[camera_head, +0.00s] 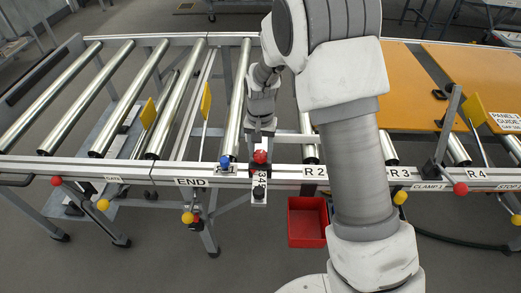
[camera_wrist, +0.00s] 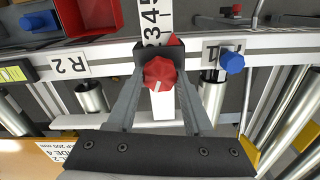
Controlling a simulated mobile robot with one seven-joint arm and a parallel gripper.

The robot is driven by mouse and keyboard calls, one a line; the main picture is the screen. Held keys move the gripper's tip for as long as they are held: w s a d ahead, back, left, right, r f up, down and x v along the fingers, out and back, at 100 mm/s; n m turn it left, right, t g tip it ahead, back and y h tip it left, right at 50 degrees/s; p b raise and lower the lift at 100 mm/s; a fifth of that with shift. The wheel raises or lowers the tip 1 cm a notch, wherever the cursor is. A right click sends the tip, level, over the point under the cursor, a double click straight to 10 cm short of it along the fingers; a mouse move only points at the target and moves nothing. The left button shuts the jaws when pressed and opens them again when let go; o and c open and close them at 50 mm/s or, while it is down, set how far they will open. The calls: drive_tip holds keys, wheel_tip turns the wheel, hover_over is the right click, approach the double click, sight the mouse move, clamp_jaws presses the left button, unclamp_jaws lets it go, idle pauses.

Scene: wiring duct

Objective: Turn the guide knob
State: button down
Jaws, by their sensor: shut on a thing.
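The red guide knob (camera_wrist: 159,73) sits between the two fingertips of my gripper (camera_wrist: 158,84) in the wrist view, and my gripper is shut on it. A white line shows on the knob's face. A white scale strip with black digits (camera_wrist: 152,22) runs out past the knob, with a small red pointer next to the knob. In the head view the red knob (camera_head: 260,156) is at the front rail, just below my gripper (camera_head: 261,136). The fingers hide part of the knob's mount.
A blue knob (camera_head: 224,161) stands close by on the rail (camera_head: 280,175), near the END label. A red bin (camera_head: 305,222) hangs below. Orange panels (camera_head: 405,85) lie on the rollers at right. Knobbed levers (camera_head: 460,188) stick out along the rail.

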drive_tip(key=n, duration=0.4)
drive_tip(key=shift+n, duration=0.4)
drive_tip(key=n, duration=0.3)
drive_tip(key=shift+n+p, duration=0.3)
drive_tip(key=shift+p, duration=0.05)
drive_tip(key=n+p, duration=0.1)
drive_tip(key=n, duration=0.3)
drive_tip(key=shift+a+n+p, duration=0.1)
drive_tip(key=shift+n+p, duration=0.35)
drive_tip(key=shift+n, duration=1.55)
drive_tip(key=shift+c, duration=1.5)
unclamp_jaws()
